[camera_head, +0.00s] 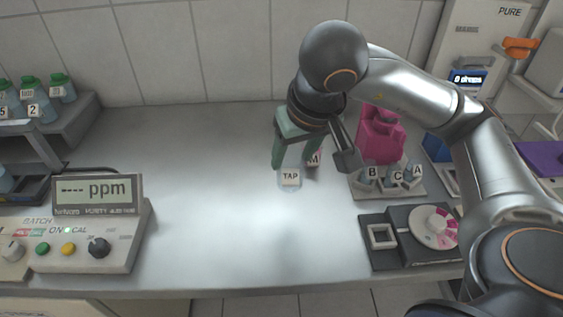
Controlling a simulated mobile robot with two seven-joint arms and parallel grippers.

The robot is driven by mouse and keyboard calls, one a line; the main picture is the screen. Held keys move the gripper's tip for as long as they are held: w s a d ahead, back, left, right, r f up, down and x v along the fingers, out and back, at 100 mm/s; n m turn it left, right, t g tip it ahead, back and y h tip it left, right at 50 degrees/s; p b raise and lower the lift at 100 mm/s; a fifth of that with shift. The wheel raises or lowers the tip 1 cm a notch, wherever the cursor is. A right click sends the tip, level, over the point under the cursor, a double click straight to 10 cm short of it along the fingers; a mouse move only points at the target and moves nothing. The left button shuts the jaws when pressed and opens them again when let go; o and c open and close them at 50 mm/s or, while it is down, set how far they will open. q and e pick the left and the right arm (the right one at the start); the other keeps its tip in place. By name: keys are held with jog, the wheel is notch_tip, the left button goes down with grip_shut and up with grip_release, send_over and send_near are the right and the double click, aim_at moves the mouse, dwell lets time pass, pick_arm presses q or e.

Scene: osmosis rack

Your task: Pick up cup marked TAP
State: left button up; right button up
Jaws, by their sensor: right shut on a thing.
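My left gripper is not in view.
A cup marked M (314,160) is close behind the right finger, partly hidden. A holder with cups B, C and A (388,190) stands to the right, before a pink container (380,135). A ppm meter (95,225) is at left. The bench's left middle is clear.

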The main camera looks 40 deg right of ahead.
pick_arm(q)
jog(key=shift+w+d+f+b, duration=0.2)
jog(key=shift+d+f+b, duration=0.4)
jog(key=shift+b, duration=0.7)
pick_arm(e)
jog(key=s+r, duration=0.4)
jog(key=s, duration=0.5)
jog(key=shift+s+a+r, duration=0.2)
jog(key=shift+a+r, duration=0.05)
jog(key=shift+a, duration=0.1)
